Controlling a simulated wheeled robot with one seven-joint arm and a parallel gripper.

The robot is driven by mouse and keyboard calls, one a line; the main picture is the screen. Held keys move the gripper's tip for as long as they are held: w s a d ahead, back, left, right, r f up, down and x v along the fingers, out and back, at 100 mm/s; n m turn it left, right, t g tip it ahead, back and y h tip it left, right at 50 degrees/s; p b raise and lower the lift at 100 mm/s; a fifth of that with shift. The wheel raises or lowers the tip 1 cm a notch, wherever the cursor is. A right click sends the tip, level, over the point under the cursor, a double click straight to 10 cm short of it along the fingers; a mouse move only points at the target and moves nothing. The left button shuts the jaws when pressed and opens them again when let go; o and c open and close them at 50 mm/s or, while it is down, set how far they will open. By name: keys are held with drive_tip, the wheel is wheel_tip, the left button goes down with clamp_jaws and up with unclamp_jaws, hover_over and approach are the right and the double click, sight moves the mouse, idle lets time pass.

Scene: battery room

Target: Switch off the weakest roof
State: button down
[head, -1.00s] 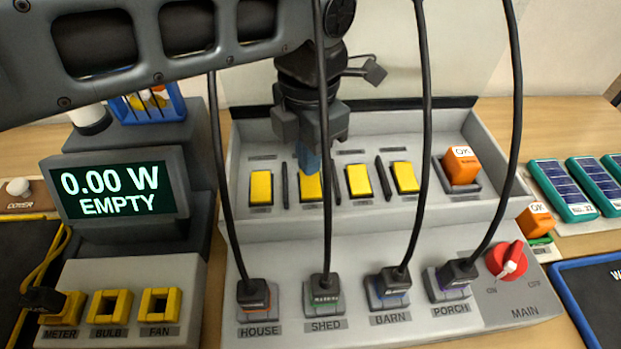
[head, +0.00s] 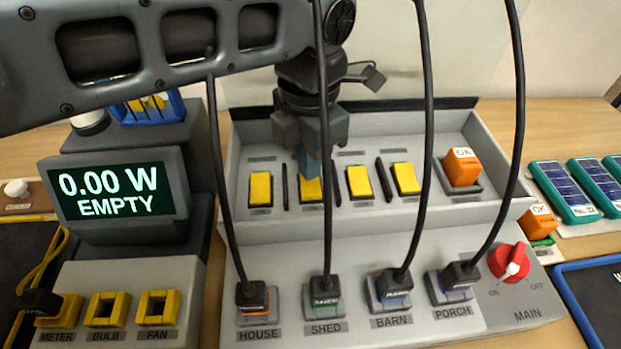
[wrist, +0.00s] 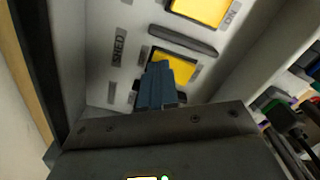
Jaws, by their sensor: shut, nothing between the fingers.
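My gripper (head: 309,163) is shut and empty, with blue fingertips pointing down at the second yellow rocker switch (head: 311,189) from the left. In the wrist view the fingertips (wrist: 160,92) overlap that switch (wrist: 178,65), beside a SHED label (wrist: 119,47). I cannot tell whether they touch it. The other yellow switches are the far left one (head: 260,188), the third (head: 359,181) and the fourth (head: 406,178). Plugs with black cables sit in front at HOUSE (head: 252,297), SHED (head: 326,288), BARN (head: 391,284) and PORCH (head: 457,277). The meter display (head: 115,192) reads 0.00 W EMPTY.
Low dividers stand between the switches. Black cables rise in front of the panel. A red MAIN knob (head: 509,262) is at front right. An orange OK block (head: 462,167) sits in the panel's right end. Yellow sockets (head: 106,309) are at left; small solar panels (head: 564,190) lie at right.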

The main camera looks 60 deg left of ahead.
wheel_tip(320, 180, up, 7)
drive_tip(key=p, duration=0.3)
drive_tip(key=shift+f, duration=0.15)
idle(0.3)
idle(0.4)
